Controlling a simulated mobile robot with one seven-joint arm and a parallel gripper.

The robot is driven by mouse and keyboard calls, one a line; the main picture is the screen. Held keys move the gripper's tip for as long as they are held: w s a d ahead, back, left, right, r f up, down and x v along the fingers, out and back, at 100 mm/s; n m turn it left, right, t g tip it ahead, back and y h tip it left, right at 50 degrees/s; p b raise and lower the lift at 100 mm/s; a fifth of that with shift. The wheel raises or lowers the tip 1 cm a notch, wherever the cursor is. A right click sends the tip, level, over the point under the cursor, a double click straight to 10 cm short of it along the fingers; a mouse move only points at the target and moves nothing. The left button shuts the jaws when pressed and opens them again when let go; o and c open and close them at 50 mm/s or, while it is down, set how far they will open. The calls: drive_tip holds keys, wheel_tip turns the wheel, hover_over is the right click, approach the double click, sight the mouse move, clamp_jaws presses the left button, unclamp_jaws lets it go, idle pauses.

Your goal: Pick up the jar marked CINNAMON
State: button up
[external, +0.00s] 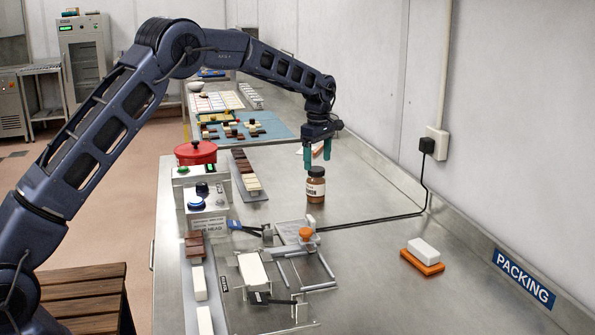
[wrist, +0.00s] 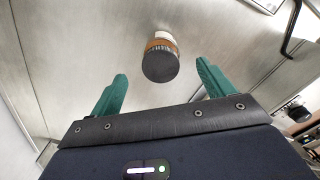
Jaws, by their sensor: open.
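A small jar (external: 316,186) with a dark lid, brown contents and a pale label stands upright on the metal bench, under my gripper. Only part of the label's lettering shows, too small to read in full. In the wrist view the jar (wrist: 160,62) shows lid-first, beyond the fingertips and roughly midway between them. My gripper (external: 318,158) has green fingers and points down just above the jar's lid. In the wrist view my gripper (wrist: 162,84) is open, with nothing between its fingers.
A black cable (external: 370,221) crosses the bench in front of the jar. A clear fixture (external: 305,268) with an orange knob (external: 306,233) stands nearer the camera. A chocolate-coloured row of blocks (external: 248,174) lies left. A white block on an orange one (external: 422,262) sits right. Bench right of the jar is clear.

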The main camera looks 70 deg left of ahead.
sight(316, 183)
drive_tip(key=f, duration=0.9)
drive_tip(key=shift+s+a+f, duration=0.1)
drive_tip(key=shift+a, duration=0.1)
drive_tip(key=c, duration=1.2)
